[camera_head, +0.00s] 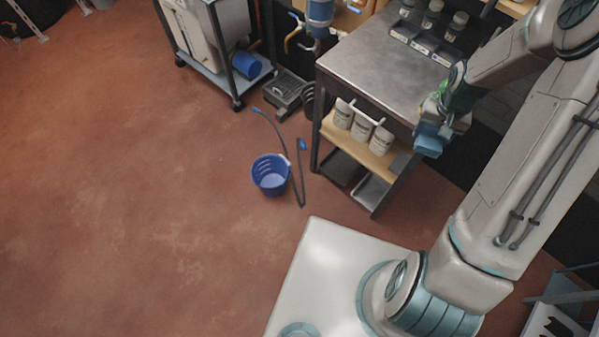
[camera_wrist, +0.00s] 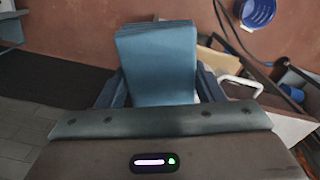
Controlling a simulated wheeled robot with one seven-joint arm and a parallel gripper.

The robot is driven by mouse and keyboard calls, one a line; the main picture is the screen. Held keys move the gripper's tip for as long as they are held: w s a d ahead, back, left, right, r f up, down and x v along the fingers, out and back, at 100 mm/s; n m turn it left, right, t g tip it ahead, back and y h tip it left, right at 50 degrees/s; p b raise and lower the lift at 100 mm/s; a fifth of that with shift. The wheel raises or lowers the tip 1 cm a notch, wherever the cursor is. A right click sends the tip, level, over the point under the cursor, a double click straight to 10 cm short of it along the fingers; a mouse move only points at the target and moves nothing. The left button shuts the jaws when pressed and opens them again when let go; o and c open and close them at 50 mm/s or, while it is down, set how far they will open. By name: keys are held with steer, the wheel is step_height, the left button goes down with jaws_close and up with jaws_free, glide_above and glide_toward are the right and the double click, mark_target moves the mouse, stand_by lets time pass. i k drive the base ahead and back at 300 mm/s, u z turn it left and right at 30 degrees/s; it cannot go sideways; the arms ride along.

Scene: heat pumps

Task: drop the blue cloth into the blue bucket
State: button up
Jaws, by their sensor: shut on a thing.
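The blue cloth (camera_wrist: 158,62) is a folded, flat stack held between the fingers of my gripper (camera_wrist: 160,95) in the wrist view. In the head view the cloth (camera_head: 430,138) hangs at my gripper (camera_head: 436,118), by the right front corner of the metal workbench. My gripper is shut on the cloth. The blue bucket (camera_head: 270,175) stands upright on the red floor, left of the workbench and well apart from the gripper. The bucket also shows at the top right of the wrist view (camera_wrist: 257,12). The part of its inside that shows in the head view looks empty.
The metal workbench (camera_head: 375,62) has white tubs (camera_head: 361,129) on its lower shelf and jars (camera_head: 432,14) on top. A black hose (camera_head: 299,175) lies right beside the bucket. A cart (camera_head: 212,62) stands behind. The floor left of the bucket is clear.

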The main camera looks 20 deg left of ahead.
mark_target(271, 178)
steer(key=z, duration=2.95)
steer(key=k, duration=2.05)
steer(key=u, duration=2.3)
steer(key=i, duration=0.5)
steer(key=u, duration=0.05)
